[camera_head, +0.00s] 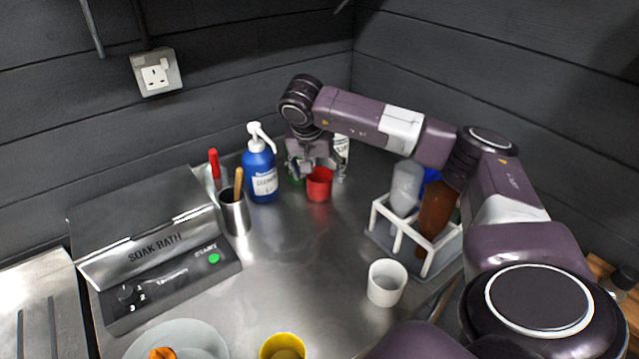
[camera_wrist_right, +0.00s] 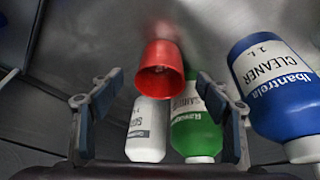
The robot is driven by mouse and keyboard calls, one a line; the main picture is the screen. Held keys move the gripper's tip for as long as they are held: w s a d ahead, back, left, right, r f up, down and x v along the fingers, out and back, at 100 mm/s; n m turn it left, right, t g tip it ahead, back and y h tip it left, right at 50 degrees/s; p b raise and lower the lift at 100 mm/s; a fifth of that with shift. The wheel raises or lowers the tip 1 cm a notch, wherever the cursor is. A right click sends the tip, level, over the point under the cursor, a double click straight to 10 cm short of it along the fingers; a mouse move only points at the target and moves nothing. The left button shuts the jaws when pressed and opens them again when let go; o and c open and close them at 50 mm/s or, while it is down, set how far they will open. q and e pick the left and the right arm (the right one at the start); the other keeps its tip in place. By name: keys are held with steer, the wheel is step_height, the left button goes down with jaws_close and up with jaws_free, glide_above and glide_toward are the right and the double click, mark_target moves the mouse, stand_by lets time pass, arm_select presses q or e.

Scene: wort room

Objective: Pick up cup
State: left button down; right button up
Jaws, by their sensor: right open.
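A red cup (camera_head: 319,185) stands on the steel counter near the back, in front of the bottles. My right gripper (camera_head: 314,163) is above and just behind it in the head view. In the right wrist view the red cup (camera_wrist_right: 160,72) lies midway between the two open fingertips (camera_wrist_right: 160,77), with a gap on each side. A white cup (camera_head: 387,283) stands at the front right of the counter. A yellow cup (camera_head: 283,347) is cut off by the bottom edge. My left gripper is not in view.
A blue cleaner bottle (camera_head: 261,170) stands close left of my right gripper. A green bottle (camera_wrist_right: 196,128) and a white bottle (camera_wrist_right: 148,128) are close by. A rack with bottles (camera_head: 385,214) stands at right, a steel pot (camera_head: 235,216) and soak bath (camera_head: 150,255) at left. Mid-counter is clear.

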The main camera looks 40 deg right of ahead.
steer(key=shift+x, duration=1.2)
steer(key=shift+d+f, duration=0.1)
steer(key=shift+f, duration=0.05)
steer(key=c, duration=1.3)
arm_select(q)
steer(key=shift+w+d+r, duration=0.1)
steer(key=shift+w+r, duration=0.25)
arm_select(e)
steer(key=shift+c, duration=0.2)
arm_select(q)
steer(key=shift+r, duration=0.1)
